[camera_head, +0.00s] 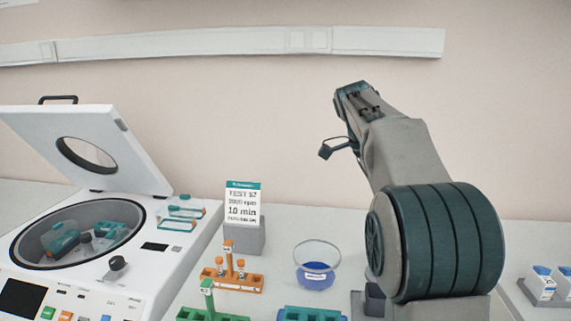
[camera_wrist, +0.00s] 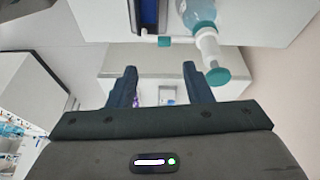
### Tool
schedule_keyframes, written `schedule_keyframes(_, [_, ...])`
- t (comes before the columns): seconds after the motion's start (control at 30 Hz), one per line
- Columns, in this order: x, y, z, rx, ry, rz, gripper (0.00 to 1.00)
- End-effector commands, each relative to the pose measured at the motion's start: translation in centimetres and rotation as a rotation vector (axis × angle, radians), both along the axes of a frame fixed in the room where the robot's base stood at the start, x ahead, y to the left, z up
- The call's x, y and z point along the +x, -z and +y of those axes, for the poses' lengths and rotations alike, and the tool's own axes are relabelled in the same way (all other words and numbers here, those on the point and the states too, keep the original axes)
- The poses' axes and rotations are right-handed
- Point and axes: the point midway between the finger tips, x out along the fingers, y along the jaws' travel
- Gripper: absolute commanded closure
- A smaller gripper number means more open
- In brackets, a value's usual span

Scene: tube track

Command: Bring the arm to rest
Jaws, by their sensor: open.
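My arm (camera_head: 405,160) stands raised over the right half of the bench in the head view, its upper link tilted up and to the left. The fingers of my gripper cannot be made out there. In the wrist view my gripper (camera_wrist: 159,67) shows two dark fingers spread apart, with nothing held between them. Beyond them is a pale box-like surface, out of reach of the fingertips as far as I can tell.
An open-lidded centrifuge (camera_head: 75,235) stands at left. A test sign (camera_head: 243,203), an orange tube rack (camera_head: 232,280), a green rack (camera_head: 212,317) and a blue-bottomed dish (camera_head: 317,266) stand near my arm. A bottle with a teal cap (camera_wrist: 217,76) shows in the wrist view.

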Motion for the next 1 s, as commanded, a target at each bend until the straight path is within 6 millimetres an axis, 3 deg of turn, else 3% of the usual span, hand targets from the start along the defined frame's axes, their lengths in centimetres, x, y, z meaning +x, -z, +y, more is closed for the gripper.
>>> schedule_keyframes(0.47, [-8.9, 5.3, 3.2, 0.165, -0.697, 0.051, 0.55])
schedule_keyframes(1.0, [-20.9, 14.8, 8.1, 0.155, -1.439, 0.045, 0.55])
